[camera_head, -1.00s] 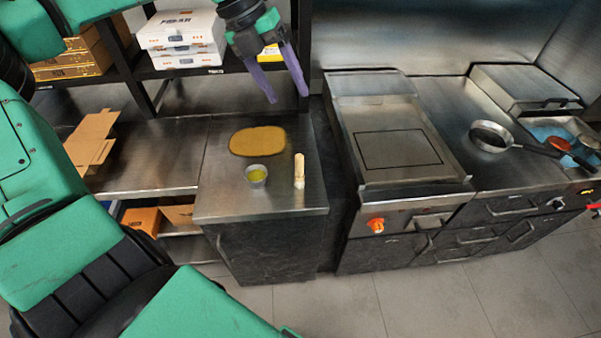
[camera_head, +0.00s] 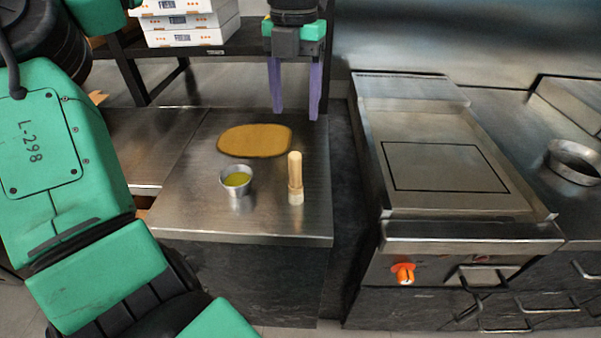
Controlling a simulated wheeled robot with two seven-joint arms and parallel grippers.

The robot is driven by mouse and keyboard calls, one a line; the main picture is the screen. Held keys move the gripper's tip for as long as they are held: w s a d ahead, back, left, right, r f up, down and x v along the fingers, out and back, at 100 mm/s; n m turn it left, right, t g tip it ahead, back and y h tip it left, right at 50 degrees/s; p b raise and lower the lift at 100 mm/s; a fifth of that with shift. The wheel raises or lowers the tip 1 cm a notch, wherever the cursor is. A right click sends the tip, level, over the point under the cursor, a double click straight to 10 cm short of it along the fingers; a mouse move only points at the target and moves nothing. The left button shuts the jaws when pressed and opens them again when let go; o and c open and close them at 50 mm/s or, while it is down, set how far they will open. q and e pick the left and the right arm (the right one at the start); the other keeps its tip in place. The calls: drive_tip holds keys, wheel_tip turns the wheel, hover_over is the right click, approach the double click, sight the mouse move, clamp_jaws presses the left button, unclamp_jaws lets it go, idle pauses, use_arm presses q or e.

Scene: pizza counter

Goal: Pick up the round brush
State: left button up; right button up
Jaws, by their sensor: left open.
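The round brush (camera_head: 295,177) stands upright on the steel counter (camera_head: 180,218), with its pale wooden handle up and its light bristles down. A small metal cup (camera_head: 236,181) with yellow-green liquid stands to its left, a little apart from it. A flat tan dough piece (camera_head: 254,140) lies behind them. My left gripper (camera_head: 295,117) is open and empty, its two purple fingers pointing down. It is above and behind the brush, not touching it. My right gripper is not in view.
White pizza boxes (camera_head: 187,22) are stacked on a dark shelf at the back left. A flat griddle (camera_head: 446,167) with an orange knob (camera_head: 403,274) stands to the right across a dark gap. A pan (camera_head: 573,162) is at the far right. The counter's front is clear.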

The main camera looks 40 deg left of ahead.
sight(295, 167)
use_arm(q)
drive_tip(key=f, duration=0.2)
drive_tip(key=shift+s+f, duration=0.25)
drive_tip(key=shift+f, duration=0.05)
wheel_tip(295, 167, down, 11)
drive_tip(key=shift+f+p, duration=0.1)
drive_tip(key=shift+p, duration=0.95)
drive_tip(key=shift+f, duration=0.5)
drive_tip(key=shift+r, duration=0.1)
clamp_jaws()
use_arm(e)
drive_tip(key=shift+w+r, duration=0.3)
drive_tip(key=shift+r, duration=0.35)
